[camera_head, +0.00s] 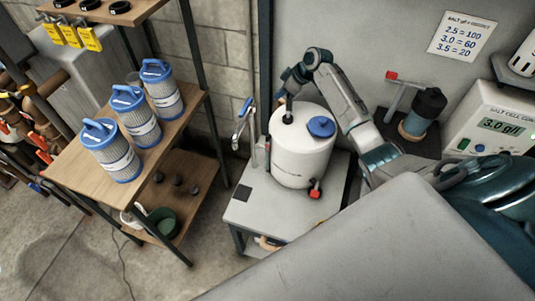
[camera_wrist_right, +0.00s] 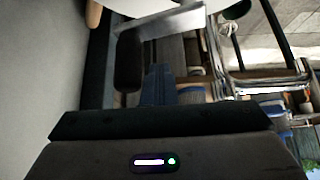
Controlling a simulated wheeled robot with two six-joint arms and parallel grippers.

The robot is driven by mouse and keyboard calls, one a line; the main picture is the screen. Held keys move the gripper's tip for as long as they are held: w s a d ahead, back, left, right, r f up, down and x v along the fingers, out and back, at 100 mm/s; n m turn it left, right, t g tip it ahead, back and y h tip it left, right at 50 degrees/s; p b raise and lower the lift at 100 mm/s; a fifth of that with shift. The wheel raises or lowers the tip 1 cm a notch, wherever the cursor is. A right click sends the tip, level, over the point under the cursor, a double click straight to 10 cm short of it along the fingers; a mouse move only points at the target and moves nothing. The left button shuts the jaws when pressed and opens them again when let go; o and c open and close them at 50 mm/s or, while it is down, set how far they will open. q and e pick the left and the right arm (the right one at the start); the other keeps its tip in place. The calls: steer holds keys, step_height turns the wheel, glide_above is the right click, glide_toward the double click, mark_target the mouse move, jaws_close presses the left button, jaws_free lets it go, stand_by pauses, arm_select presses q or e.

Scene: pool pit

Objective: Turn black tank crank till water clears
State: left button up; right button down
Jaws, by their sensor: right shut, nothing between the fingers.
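A white tank (camera_head: 300,158) with a blue cap stands on a grey stand. My left gripper is not in view.
Several blue-and-white filter cartridges (camera_head: 115,150) stand on a wooden shelf at left. A red-handled valve (camera_head: 315,190) sits low on the white tank. A grey surface (camera_head: 370,255) fills the lower front.

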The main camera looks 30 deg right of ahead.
step_height(320, 180, up, 7)
steer(key=p, duration=0.4)
steer(key=shift+p, duration=0.3)
steer(key=shift+f, duration=0.2)
